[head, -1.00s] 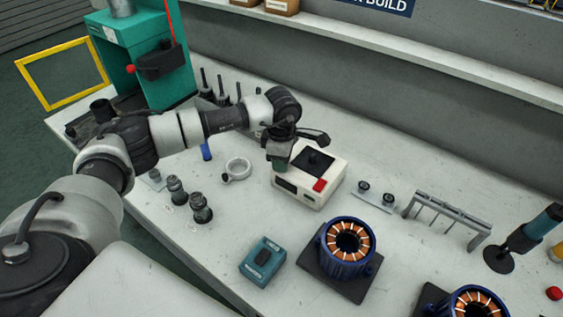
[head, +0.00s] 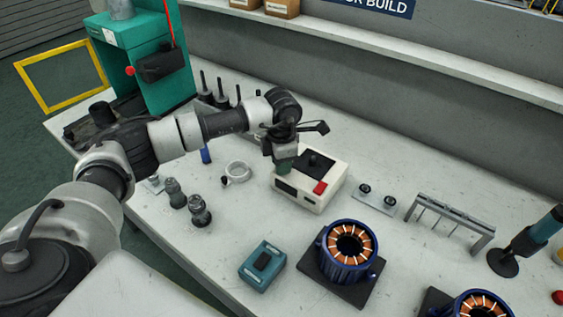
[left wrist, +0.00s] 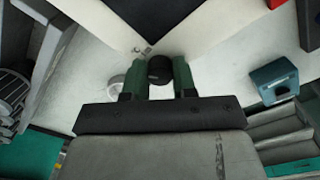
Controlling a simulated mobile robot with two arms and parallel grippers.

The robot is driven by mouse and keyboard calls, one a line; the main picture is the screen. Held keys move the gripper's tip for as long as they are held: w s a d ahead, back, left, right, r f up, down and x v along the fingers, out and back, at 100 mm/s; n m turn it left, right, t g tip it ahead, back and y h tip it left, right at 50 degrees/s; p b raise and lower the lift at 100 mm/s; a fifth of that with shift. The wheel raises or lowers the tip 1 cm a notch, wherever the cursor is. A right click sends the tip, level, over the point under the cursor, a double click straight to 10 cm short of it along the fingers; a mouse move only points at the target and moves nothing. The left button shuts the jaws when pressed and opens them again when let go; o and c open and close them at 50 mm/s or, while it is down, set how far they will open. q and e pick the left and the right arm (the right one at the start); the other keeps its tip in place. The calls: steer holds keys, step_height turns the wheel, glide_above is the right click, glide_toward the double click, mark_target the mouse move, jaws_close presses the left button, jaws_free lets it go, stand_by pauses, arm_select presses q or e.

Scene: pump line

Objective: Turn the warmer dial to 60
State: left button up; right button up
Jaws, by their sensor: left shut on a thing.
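The warmer (head: 330,188) is a cream box with a black top plate, a red switch and a dark window on its front. My left gripper (head: 284,167) is at the left end of its front, fingertips pointing at the warmer. In the left wrist view, the green fingers of my left gripper (left wrist: 158,74) are shut on a round black dial (left wrist: 160,67), one finger on each side. The gripper hides the dial in the head view. I cannot read any scale or the dial's setting. My right gripper is not in view.
A white ring clamp (head: 237,172) lies left of the warmer. A teal box (head: 263,263) and a blue stator (head: 329,255) on a dark base stand in front. A small plate with two dark round parts (head: 377,193) lies to the right. Bare bench lies between these.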

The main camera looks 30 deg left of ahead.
arm_select(q)
steer(key=o, duration=0.9)
steer(key=shift+o, duration=0.2)
step_height(320, 180, up, 11)
steer(key=b, duration=0.1)
steer(key=shift+f, duration=0.1)
